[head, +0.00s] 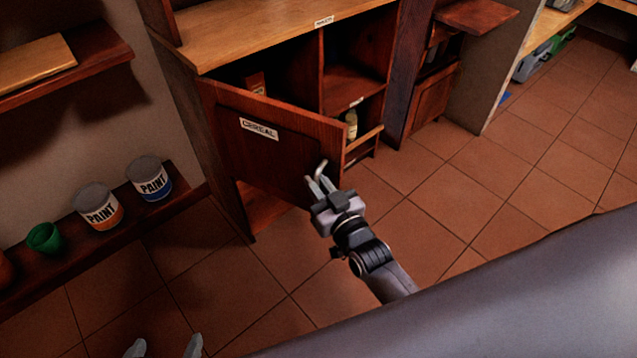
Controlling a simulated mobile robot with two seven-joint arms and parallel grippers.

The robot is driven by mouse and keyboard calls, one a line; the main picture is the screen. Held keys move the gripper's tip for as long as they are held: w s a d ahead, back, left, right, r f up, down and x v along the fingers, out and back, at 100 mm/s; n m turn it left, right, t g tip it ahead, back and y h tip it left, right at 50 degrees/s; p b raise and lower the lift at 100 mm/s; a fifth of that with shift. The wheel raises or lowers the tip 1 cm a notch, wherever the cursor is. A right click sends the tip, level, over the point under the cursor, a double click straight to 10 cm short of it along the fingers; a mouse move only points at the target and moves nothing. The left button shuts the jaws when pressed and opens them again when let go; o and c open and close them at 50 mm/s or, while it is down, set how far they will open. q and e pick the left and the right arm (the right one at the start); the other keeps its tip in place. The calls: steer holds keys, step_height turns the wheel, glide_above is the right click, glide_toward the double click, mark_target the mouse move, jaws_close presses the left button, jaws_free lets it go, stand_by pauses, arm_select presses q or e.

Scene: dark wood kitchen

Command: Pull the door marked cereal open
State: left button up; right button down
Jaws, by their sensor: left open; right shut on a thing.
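The cereal door (225,125) is a dark wood panel with a white label reading CEREAL (259,129). It stands swung partly open, hinged at its left side, with its free edge out in the room. Its metal handle (321,168) sits near the free edge. My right gripper (318,182) is shut on the handle; its fingers hide part of it. My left gripper (163,346) shows only as two fingertips, spread apart and empty, at the bottom edge, over the floor.
Behind the door, the cabinet holds a box (256,82) and a pale bottle (351,124). Paint cans (99,207) and a green cup (44,238) stand on a low shelf at the left. The tiled floor (455,190) right of the door is clear.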

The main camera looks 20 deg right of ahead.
steer(key=c, duration=1.3)
jaws_free()
steer(key=shift+w+a+r, duration=0.15)
steer(key=shift+a, duration=0.3)
steer(key=shift+c, duration=0.2)
steer(key=shift+w+a, duration=0.1)
steer(key=shift+d, duration=0.2)
steer(key=shift+s+d+p, duration=0.2)
steer(key=shift+s+p, duration=0.05)
steer(key=shift+s, duration=0.95)
steer(key=shift+s+d+p, duration=0.15)
steer(key=shift+s+p, duration=0.05)
steer(key=shift+s, duration=1)
steer(key=shift+s+d+p, duration=0.2)
steer(key=shift+s+p, duration=0.05)
steer(key=shift+s, duration=0.95)
steer(key=shift+c, duration=0.3)
